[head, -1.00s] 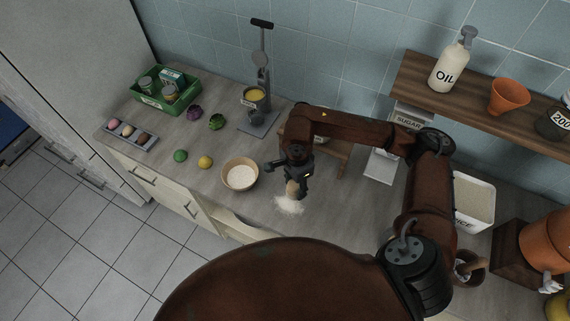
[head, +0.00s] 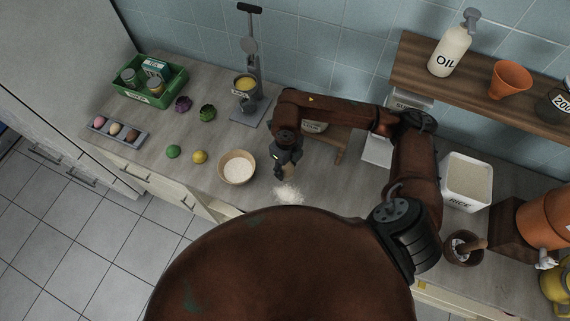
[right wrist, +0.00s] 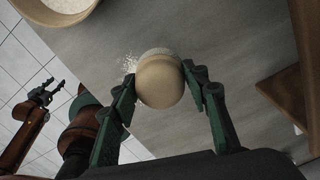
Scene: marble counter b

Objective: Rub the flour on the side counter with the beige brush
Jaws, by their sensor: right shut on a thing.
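The beige brush (head: 289,173) is in my right gripper (head: 288,170), just behind the flour in the head view. In the right wrist view my right gripper (right wrist: 162,92) is shut on the brush's round beige end (right wrist: 160,82), with a finger on each side. The white flour patch (head: 288,194) lies on the grey side counter (head: 325,185). Part of the flour (right wrist: 129,64) shows beside the brush in the right wrist view. Whether the bristles touch the counter is hidden. My left gripper (right wrist: 46,92) shows at the left of the right wrist view, open and empty.
A bowl of white contents (head: 237,168) stands left of the flour. A lime (head: 173,152) and a lemon (head: 199,157) lie farther left. A wooden stand (head: 340,150) is behind my right arm. The rice container (head: 466,182) and mortar (head: 462,249) are at the right.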

